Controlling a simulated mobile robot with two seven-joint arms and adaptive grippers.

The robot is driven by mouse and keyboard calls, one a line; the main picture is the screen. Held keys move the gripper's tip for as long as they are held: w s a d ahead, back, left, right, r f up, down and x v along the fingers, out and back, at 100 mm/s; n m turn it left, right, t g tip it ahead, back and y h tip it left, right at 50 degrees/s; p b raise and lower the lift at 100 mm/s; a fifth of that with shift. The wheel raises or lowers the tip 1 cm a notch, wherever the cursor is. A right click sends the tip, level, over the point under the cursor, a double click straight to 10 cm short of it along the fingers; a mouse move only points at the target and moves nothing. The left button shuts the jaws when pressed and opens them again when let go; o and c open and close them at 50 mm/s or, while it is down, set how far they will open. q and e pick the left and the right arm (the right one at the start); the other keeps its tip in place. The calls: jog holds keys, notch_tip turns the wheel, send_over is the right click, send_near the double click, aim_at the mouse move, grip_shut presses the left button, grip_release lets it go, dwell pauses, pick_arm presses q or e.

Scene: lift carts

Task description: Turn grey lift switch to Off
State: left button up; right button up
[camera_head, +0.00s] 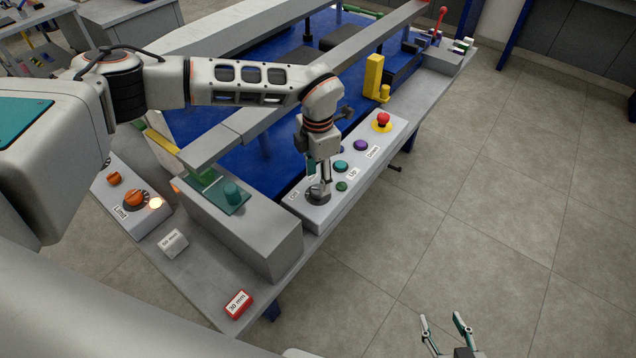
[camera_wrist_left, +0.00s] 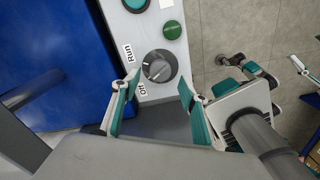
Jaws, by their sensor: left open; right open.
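The grey lift switch (camera_head: 318,194) is a round dark knob at the near end of the sloped grey control panel (camera_head: 316,214). In the left wrist view the knob (camera_wrist_left: 159,66) sits beside the labels Run (camera_wrist_left: 128,53) and Off (camera_wrist_left: 142,89). Which label it points to I cannot tell for sure. My left gripper (camera_head: 321,182) points down just above the knob. Its open fingers (camera_wrist_left: 157,98) show on either side below the knob in the wrist view; contact is not clear. My right gripper (camera_head: 444,334) is open and empty over the floor at bottom right.
The same panel carries a green button (camera_head: 342,186), a teal button (camera_head: 341,167), a purple button (camera_head: 361,145) and a red emergency stop (camera_head: 382,120). An orange Limit knob (camera_head: 135,197) is further left.

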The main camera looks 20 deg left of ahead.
aim_at(318, 188)
pick_arm(q)
notch_tip(318, 188, up, 9)
jog(key=shift+f, duration=0.2)
dwell(0.6)
